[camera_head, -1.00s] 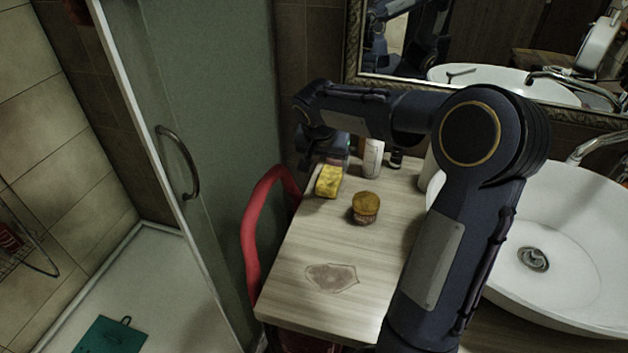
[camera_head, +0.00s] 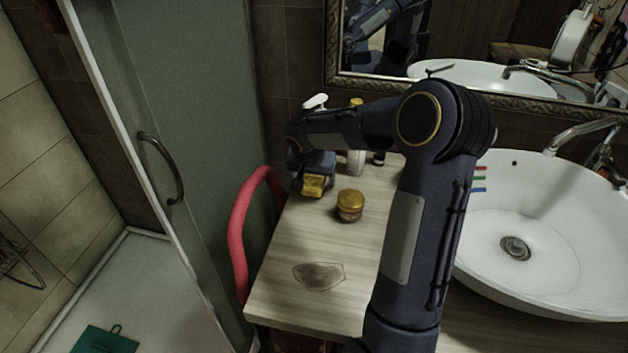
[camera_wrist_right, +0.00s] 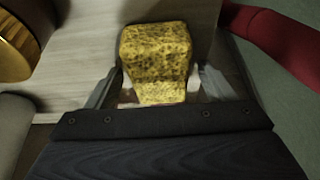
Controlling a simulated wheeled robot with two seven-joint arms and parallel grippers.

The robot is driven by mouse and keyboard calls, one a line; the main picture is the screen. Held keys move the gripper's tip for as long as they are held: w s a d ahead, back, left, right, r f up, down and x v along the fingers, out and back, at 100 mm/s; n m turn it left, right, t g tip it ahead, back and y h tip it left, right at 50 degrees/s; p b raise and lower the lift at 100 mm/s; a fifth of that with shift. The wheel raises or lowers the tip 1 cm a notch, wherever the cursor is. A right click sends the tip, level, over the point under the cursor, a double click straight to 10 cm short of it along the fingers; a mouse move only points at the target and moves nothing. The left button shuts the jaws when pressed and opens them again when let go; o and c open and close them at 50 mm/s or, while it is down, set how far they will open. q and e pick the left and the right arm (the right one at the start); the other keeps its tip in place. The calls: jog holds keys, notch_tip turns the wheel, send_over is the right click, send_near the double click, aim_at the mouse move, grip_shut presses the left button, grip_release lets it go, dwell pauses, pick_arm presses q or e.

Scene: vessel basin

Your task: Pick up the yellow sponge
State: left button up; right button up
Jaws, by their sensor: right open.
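The yellow sponge (camera_head: 313,186) lies on the wooden counter (camera_head: 300,250) near its far left corner. It also shows in the right wrist view (camera_wrist_right: 156,58), speckled with dark pores. My right gripper (camera_head: 316,178) is over the sponge and covers its rear part in the head view. In the right wrist view the right gripper's fingers (camera_wrist_right: 158,82) are open, one on each side of the sponge's near end. I cannot tell whether they touch it. My left gripper is not in view.
A gold-lidded jar (camera_head: 350,205) stands on the counter right of the sponge. A white bottle (camera_head: 356,160) stands behind it. A red curved rail (camera_head: 240,225) runs along the counter's left edge. The basin (camera_head: 550,240) is at right.

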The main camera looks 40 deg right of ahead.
jog(key=shift+f+b, duration=0.2)
jog(key=shift+b, duration=0.15)
jog(key=shift+c, duration=0.5)
jog(key=c, duration=0.9)
